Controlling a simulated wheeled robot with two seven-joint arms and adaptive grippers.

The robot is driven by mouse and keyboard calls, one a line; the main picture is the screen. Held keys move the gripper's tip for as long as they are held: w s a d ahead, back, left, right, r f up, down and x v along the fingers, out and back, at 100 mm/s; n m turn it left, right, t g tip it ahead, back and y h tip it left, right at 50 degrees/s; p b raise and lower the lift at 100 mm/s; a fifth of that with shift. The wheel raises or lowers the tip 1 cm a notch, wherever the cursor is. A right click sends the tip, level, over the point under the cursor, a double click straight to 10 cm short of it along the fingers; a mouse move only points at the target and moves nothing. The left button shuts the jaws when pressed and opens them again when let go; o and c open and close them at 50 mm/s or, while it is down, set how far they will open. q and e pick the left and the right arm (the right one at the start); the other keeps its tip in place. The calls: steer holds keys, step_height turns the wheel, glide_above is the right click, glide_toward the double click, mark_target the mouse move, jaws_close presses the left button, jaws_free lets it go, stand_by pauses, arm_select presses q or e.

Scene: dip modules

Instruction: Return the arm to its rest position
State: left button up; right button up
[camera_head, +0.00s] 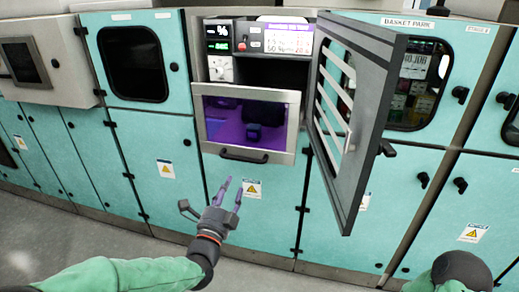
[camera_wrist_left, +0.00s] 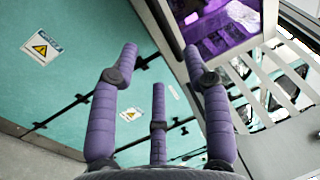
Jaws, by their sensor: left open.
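My left arm comes in from the lower left of the head view, with a green sleeve and a dark wrist. My left gripper (camera_head: 230,187) is open and empty, in front of the teal cabinet panel below the purple-lit chamber (camera_head: 243,112). In the left wrist view my left gripper (camera_wrist_left: 160,62) shows three purple fingers spread apart with nothing between them. Part of my right arm shows at the lower right of the head view; its gripper is out of the picture.
A grey slatted door (camera_head: 372,125) stands open, jutting toward me right of the chamber. The chamber's front has a dark handle (camera_head: 243,155). A black-framed window (camera_head: 134,63) is at left. Teal cabinets run across the view; grey floor (camera_head: 60,232) shows at lower left.

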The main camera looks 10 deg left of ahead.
arm_select(q)
steer(key=s+d+f+n+g, duration=0.1)
steer(key=d+f+n+g, duration=0.15)
steer(key=f, duration=0.65)
steer(key=s+d+f+n+g+h, duration=0.1)
steer(key=f+n+g, duration=0.3)
steer(key=f, duration=0.6)
steer(key=s+d+f+n+g, duration=0.1)
steer(key=f+n+g, duration=0.2)
steer(key=f, duration=0.6)
steer(key=s+d+f+n+g, duration=0.2)
steer(key=s+f+n+g, duration=0.1)
steer(key=s+f, duration=0.3)
steer(key=s+d+f+n+g+h, duration=0.1)
steer(key=s+d+f+n+g, duration=0.1)
steer(key=s+f+n+g, duration=0.2)
steer(key=s+d+f+n+g+h, duration=0.1)
steer(key=s+d+f+n+g, duration=0.2)
steer(key=s+f, duration=0.7)
steer(key=shift+s+n+p, duration=0.45)
steer(key=shift+s+n, duration=0.2)
steer(key=shift+s, duration=0.35)
